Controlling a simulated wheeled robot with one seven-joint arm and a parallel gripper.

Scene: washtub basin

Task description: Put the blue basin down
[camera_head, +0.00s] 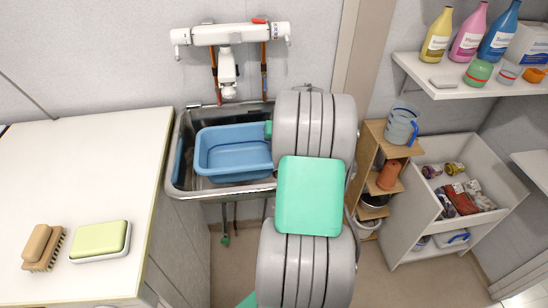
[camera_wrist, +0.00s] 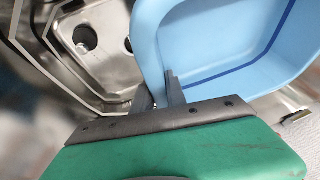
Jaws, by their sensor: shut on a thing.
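The blue basin (camera_head: 235,152) is in the metal sink (camera_head: 185,180) in the head view, upright and near level, below the wall tap. Whether it touches the sink's bottom cannot be told. In the wrist view the basin (camera_wrist: 225,45) fills the upper right, with a dark blue line inside. My gripper (camera_wrist: 158,88) is shut on the near wall of the basin, one finger on each side of its rim. In the head view my arm hides the gripper's fingers and the right part of the sink.
A white tap (camera_head: 230,35) hangs on the wall above the sink. The white counter (camera_head: 90,180) at left holds a brush (camera_head: 42,247) and a green-and-white sponge or box (camera_head: 100,240). At right stand a wooden shelf (camera_head: 375,130) and an open bin cabinet (camera_head: 440,235). Bottles (camera_head: 470,35) line a wall shelf.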

